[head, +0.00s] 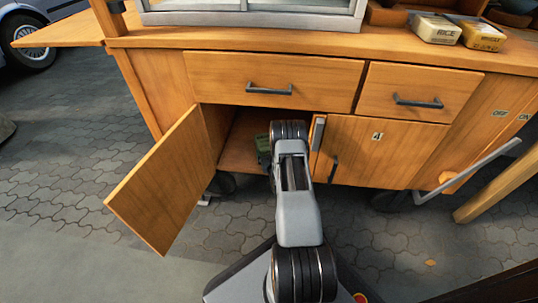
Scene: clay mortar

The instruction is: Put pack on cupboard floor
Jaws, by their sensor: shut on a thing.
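The cupboard (240,150) under the cart's counter stands open, its left door (165,185) swung out toward me. My arm reaches into the opening. My gripper (266,160) is at the doorway, mostly hidden behind my own wrist, and is shut on a small greenish pack (263,144). Only the left part of the pack shows, just left of the wrist. I cannot tell whether the pack touches the wooden cupboard floor (233,160).
The right door (375,150), marked 4, is shut close beside my arm. Two drawers (275,82) above are shut. A rice pack (435,28) and a yellow pack (482,36) stand on the counter. A metal bar (470,170) juts out at the right.

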